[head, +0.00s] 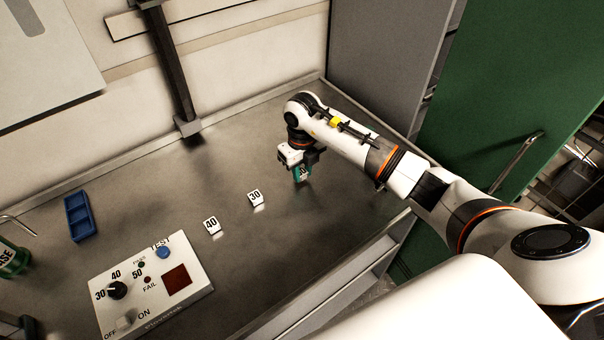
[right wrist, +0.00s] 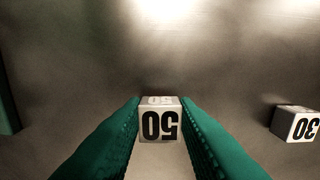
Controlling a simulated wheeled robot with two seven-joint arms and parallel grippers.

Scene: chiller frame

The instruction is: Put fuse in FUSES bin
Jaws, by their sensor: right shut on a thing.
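My right gripper (head: 302,174) is shut on a white block marked 50 (right wrist: 160,122), which sits between its green fingers in the right wrist view. It is over the right part of the grey bench; I cannot tell whether the block touches the bench. A white block marked 30 (head: 255,196) lies to the left of the gripper and also shows at the right of the wrist view (right wrist: 296,124). A block marked 40 (head: 212,225) lies further left. No bin with a readable FUSES label is in view.
A white test box (head: 150,285) with a dial, switch and buttons stands at front left. A dark post (head: 172,65) stands at the back.

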